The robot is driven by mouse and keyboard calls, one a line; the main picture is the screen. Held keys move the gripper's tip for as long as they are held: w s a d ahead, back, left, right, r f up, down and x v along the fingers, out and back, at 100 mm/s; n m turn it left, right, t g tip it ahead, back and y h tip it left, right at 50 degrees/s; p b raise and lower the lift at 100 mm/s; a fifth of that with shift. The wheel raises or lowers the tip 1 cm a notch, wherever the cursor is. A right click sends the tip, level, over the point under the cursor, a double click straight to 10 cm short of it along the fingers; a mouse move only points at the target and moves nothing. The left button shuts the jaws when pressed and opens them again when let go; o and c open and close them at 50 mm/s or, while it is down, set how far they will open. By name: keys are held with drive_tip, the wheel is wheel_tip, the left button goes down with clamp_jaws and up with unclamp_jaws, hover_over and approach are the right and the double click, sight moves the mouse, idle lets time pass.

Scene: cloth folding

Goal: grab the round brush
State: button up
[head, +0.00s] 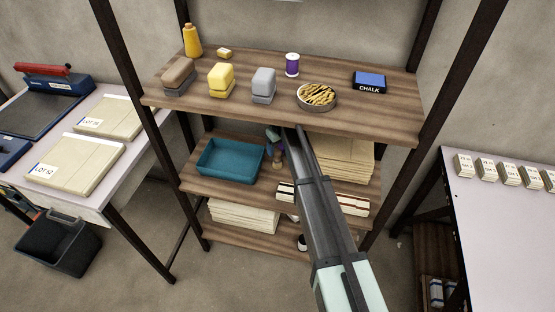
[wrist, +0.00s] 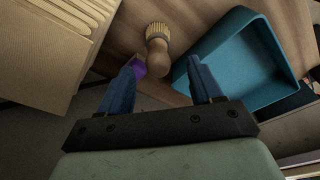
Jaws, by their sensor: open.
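The round brush (wrist: 157,42) has pale bristles and a rounded wooden handle. It is on the middle shelf, beside the teal tray (wrist: 232,62). In the wrist view its handle lies ahead of my gripper (wrist: 163,66), roughly between the lines of the two blue fingers. The fingers are spread with nothing held, and I cannot tell how far the handle reaches between them. In the head view the brush (head: 277,162) shows small, just right of the tray (head: 203,172), with my arm reaching in from the lower right and partly covering the area.
A purple item (wrist: 139,66) sits by the left finger, close to the brush handle. Stacked cardboard sheets (wrist: 42,45) stand to the left in the wrist view.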

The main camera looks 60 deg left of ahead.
sight(277, 156)
drive_tip(key=shift+a+f, duration=0.1)
drive_tip(key=shift+f, duration=1.1)
drive_tip(key=f, duration=0.2)
drive_tip(key=a+f, duration=0.1)
drive_tip(key=f, duration=0.1)
drive_tip(key=shift+w+a, duration=0.1)
drive_tip(key=shift+w, duration=0.05)
drive_tip(key=shift+f, duration=0.55)
drive_tip(key=c, duration=1.1)
drive_tip(key=shift+r, duration=0.15)
